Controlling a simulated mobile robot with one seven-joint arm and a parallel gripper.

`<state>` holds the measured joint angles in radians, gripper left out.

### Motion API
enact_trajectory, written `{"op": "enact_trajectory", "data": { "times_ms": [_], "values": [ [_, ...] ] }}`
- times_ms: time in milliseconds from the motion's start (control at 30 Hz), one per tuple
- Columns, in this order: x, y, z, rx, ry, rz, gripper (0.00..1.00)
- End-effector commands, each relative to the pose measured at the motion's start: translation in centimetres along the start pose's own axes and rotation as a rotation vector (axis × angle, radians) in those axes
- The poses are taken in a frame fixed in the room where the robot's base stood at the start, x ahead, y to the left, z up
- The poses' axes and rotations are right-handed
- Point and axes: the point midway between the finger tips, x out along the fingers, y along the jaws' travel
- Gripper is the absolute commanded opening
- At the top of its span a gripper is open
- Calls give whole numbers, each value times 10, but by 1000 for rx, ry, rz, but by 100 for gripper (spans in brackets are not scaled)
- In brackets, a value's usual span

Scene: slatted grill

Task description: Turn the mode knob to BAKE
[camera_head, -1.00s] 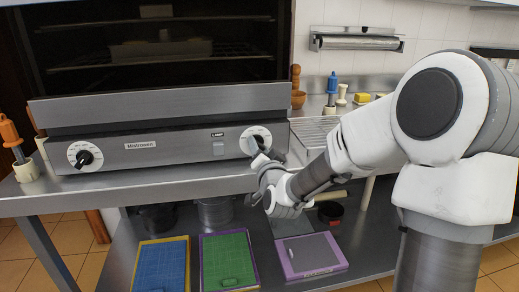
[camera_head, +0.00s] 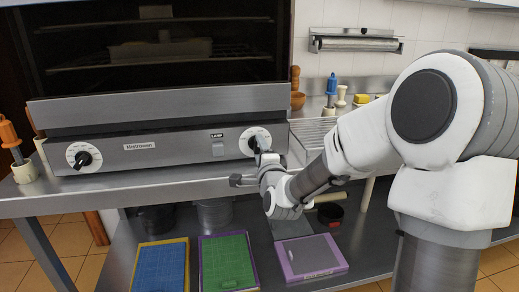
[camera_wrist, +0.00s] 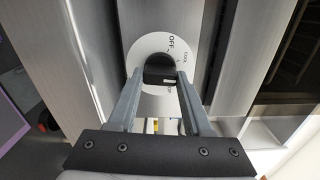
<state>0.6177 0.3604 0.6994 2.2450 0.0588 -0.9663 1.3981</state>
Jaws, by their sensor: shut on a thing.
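The black right-hand knob (camera_head: 254,143) sits on a round white dial (camera_head: 266,134) at the right end of the oven's control panel. In the wrist view the knob (camera_wrist: 153,62) lies between the two grey fingers of my gripper (camera_wrist: 160,76), which is shut on it. In the head view my gripper (camera_head: 259,152) reaches this knob from below right. The frames do not show the word BAKE legibly.
A second black knob (camera_head: 83,158) is at the panel's left end, and a LAMP switch (camera_head: 217,146) is between them. The steel counter (camera_head: 150,186) runs below the panel. Blue (camera_head: 160,265) and green (camera_head: 228,262) boards lie on the lower shelf.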

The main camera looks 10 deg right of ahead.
Motion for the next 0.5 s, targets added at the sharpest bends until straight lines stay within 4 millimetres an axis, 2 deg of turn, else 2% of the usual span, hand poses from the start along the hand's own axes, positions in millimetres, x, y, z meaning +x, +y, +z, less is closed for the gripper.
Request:
{"op": "enact_trajectory", "data": {
  "times_ms": [200, 500],
  "values": [
    [0, -1, 1, 152, -2, -3, 0],
    [0, -1, 1, 273, -3, -3, 0]
  ]
}}
